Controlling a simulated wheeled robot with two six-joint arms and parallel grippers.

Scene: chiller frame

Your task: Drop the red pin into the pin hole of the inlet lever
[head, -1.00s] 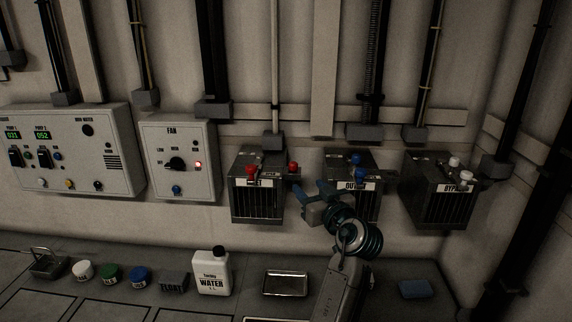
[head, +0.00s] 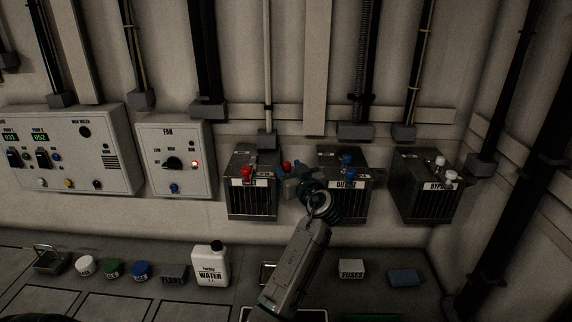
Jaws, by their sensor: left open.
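The inlet box (head: 252,204) hangs on the wall left of the outlet box (head: 341,205), its label partly hidden. A red knob (head: 246,172) sits at its top front, apparently on the inlet lever. A second red piece (head: 287,166), which looks like the red pin, stands at the box's right top edge. My left gripper (head: 284,174) is open, with its fingers right at this red piece; I cannot tell whether they are around it or in front of it. The pin hole is too small to make out. My right gripper is not in view.
The outlet box with blue knobs is just right of my gripper, partly behind my wrist. The bypass box (head: 425,203) with white knobs is farther right. Below, the counter holds a water bottle (head: 210,267), a fuses box (head: 351,269) and a blue block (head: 404,277).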

